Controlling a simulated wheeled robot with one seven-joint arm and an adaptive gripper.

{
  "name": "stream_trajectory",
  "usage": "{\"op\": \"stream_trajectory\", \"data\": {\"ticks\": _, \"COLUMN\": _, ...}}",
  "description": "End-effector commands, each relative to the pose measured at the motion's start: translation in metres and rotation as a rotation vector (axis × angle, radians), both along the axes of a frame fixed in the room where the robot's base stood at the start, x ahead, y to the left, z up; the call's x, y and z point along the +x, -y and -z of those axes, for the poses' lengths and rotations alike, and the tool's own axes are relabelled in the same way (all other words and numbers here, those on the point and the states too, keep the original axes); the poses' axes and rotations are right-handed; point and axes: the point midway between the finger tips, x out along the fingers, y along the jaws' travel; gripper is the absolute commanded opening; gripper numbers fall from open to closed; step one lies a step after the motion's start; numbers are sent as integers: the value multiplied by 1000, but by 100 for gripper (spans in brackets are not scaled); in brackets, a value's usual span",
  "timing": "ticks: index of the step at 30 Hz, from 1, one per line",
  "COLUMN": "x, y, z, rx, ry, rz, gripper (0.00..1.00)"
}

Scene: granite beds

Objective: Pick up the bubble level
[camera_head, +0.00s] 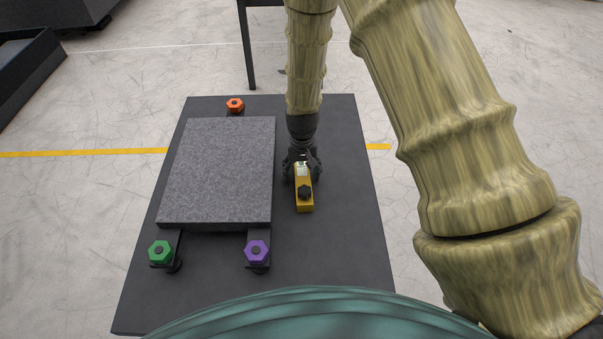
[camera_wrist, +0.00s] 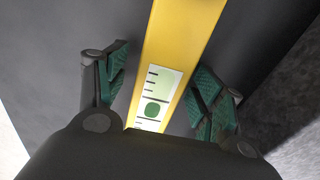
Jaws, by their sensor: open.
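The bubble level (camera_head: 304,203) is a yellow bar with a dark knob on top. It lies on the dark table right of the granite slab. In the wrist view the yellow level (camera_wrist: 184,36) runs between my fingers, and its green vial window faces the camera. My gripper (camera_head: 301,168) is over the far end of the level. My gripper (camera_wrist: 160,88) is open, with green finger pads on both sides of the bar and a visible gap on each side. Whether the fingertips reach the table is hard to tell.
The grey granite slab (camera_head: 218,170) rests left of the level on supports with an orange knob (camera_head: 235,104), a green knob (camera_head: 160,251) and a purple knob (camera_head: 257,251). The dark table (camera_head: 340,230) is clear right of the level.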

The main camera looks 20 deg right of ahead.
Motion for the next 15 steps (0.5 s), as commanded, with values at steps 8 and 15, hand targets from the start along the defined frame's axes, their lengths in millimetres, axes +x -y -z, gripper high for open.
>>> {"op": "stream_trajectory", "data": {"ticks": 8, "x": 0, "y": 0, "z": 3, "rx": 0, "ry": 0, "rz": 0, "gripper": 68}}
{"op": "stream_trajectory", "data": {"ticks": 15, "x": 0, "y": 0, "z": 2, "rx": 0, "ry": -1, "rz": -1, "gripper": 30}}
